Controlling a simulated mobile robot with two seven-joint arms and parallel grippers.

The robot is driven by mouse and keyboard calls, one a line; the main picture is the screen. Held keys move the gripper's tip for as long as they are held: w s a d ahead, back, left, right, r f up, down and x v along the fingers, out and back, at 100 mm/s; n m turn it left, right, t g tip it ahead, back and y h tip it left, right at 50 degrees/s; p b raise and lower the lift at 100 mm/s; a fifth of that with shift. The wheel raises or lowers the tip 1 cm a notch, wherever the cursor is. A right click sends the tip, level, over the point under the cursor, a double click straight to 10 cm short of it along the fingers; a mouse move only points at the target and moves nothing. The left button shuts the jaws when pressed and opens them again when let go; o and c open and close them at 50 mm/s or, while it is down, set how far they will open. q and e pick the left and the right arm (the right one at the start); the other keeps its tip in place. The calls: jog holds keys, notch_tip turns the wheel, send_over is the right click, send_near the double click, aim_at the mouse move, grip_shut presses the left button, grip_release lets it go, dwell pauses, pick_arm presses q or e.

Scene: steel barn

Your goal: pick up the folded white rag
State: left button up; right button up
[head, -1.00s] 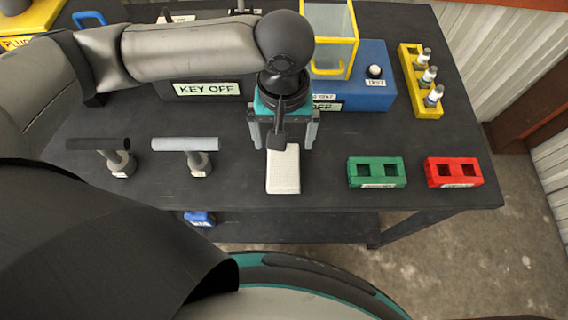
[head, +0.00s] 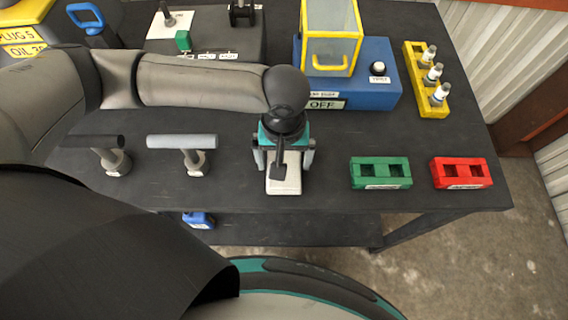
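The folded white rag (head: 287,184) lies on the dark table near its front edge, in the middle of the head view. My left gripper (head: 284,164) is low over the rag's far part, pointing down. Its two fingers stand apart, one on each side of the rag, with dark gaps seeming to show between them and the rag. The gripper body hides the rag's far end. My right gripper is not in view.
Two T-handled tools (head: 112,160) (head: 190,156) stand left of the rag. A green block (head: 381,185) and a red block (head: 462,185) lie to the right. Behind are a blue box (head: 375,88) with a yellow-framed clear cover (head: 330,40) and a yellow rack (head: 418,72).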

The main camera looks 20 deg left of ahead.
pick_arm(q)
jog(key=c, duration=1.1)
jog(key=shift+c, duration=0.2)
jog(key=shift+r, duration=0.1)
notch_tip(320, 180, up, 20)
jog(key=p, duration=0.5)
